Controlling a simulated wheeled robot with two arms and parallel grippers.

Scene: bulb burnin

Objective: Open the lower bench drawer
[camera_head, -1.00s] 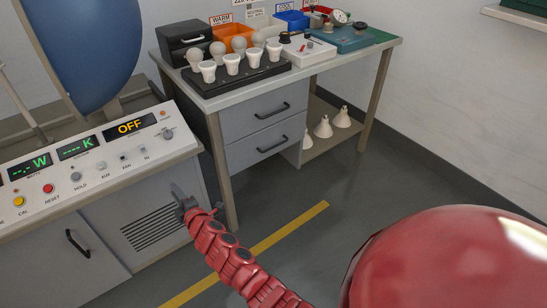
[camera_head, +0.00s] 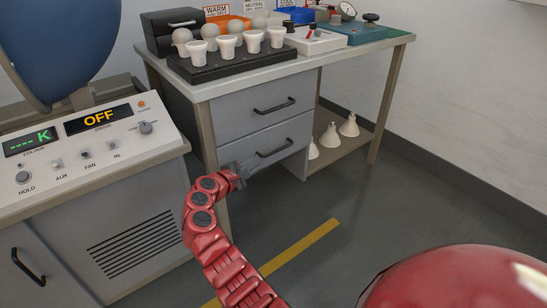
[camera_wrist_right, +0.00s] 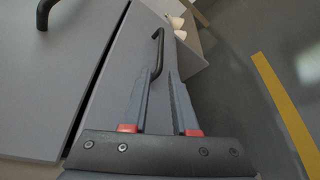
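The lower bench drawer (camera_head: 240,153) is a grey front under the upper drawer (camera_head: 235,115), and both look closed. Its black bar handle (camera_head: 275,149) also shows in the wrist view (camera_wrist_right: 160,40). My right gripper (camera_head: 250,165) is just in front of the lower drawer, near the left end of that handle. In the wrist view my right gripper (camera_wrist_right: 160,73) has its fingers apart, with the near part of the handle in line with the gap between the tips. I cannot tell whether they touch it. My left gripper is not in view.
A control console (camera_head: 90,140) stands at the left, close to my arm. The bench top (camera_head: 215,87) holds a bulb rack (camera_head: 235,64) and bins. White lamp cones (camera_head: 330,136) sit on the low shelf at the right. The floor in front, with a yellow line (camera_head: 300,246), is clear.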

